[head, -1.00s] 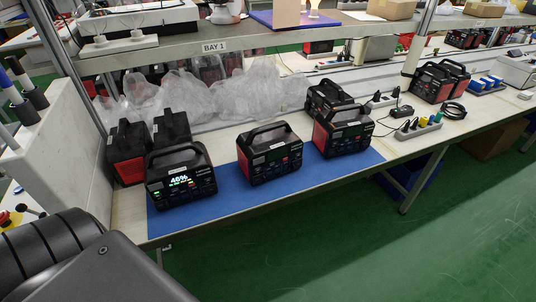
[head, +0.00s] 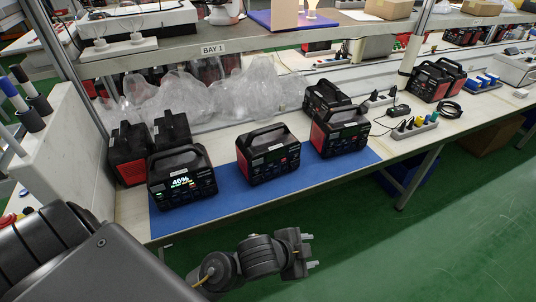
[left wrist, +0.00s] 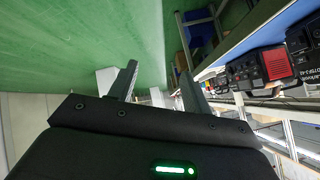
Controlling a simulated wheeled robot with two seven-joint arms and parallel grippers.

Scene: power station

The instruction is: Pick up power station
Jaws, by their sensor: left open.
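Several black and red power stations with top handles stand on the workbench. One with a lit display reading 46% (head: 182,182) is at the left of the blue mat (head: 225,198). A middle power station (head: 268,160) and a right power station (head: 342,138) stand along the same mat. My left gripper (head: 310,251) is open and empty, in front of the bench edge and apart from all the stations. In the left wrist view its fingers (left wrist: 157,88) are spread, with a power station (left wrist: 262,68) off to the right. My right gripper is not in view.
More power stations (head: 128,155) stand behind the left one. Clear plastic bags (head: 210,95) lie at the back under the shelf (head: 290,42). A power strip (head: 416,128) and cables are at right. The green floor (head: 440,240) before the bench is open.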

